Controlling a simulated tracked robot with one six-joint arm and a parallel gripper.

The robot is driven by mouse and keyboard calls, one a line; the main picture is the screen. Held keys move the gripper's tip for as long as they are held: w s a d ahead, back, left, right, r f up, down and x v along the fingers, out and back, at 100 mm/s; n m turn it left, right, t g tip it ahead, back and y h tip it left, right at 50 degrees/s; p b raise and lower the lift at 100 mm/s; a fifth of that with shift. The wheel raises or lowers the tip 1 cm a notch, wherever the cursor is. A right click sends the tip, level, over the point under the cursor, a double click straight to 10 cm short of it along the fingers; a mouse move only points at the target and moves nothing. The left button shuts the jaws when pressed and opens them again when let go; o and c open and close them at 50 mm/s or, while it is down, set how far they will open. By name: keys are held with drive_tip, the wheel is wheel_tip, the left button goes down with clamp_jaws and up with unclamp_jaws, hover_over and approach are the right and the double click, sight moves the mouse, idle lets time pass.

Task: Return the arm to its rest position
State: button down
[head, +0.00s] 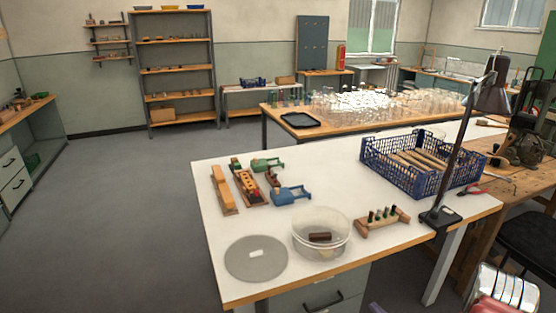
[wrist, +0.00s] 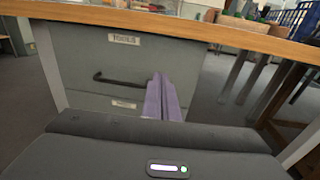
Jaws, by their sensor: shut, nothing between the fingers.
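My gripper (wrist: 158,80) shows in the wrist view as two purple fingers pressed together, with nothing between them. It is in front of a grey drawer cabinet (wrist: 75,60), below the level of the wooden table edge (wrist: 200,32). The fingers overlap the right end of the dark drawer handle in the picture; I cannot tell how far apart they are. In the head view the arm is not clearly visible.
The white worktable (head: 215,215) holds a blue crate (head: 375,172), a clear bowl (head: 321,245), a grey disc (head: 256,258), a wooden tuft stand (head: 382,220), small clamps and blocks, and a lamp (head: 440,215). The floor at left (head: 110,220) is clear.

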drive_tip(key=s+a+r+n+g+y, duration=0.2)
drive_tip(key=s+a+r+n+g, duration=0.3)
drive_tip(key=s+a+n+g, duration=0.25)
drive_tip(key=s+a+r+n+g+y, duration=0.3)
drive_tip(key=s+a+r+n+g, duration=0.2)
drive_tip(key=s+a+n+g, duration=0.3)
drive_tip(key=s+a+r+n+t+h, duration=0.1)
drive_tip(key=s+a+r+n+h, duration=0.1)
drive_tip(key=r, duration=0.8)
drive_tip(key=s+a+r+n+t+h, duration=0.2)
drive_tip(key=s+r+n+h, duration=0.3)
drive_tip(key=r+n, duration=0.3)
drive_tip(key=s+a+r+n+t+h, duration=0.2)
drive_tip(key=s+r+n+h, duration=0.2)
drive_tip(key=r, duration=0.7)
drive_tip(key=shift+s+r+n, duration=0.35)
drive_tip(key=shift+s+n, duration=0.15)
drive_tip(key=shift+n, duration=0.55)
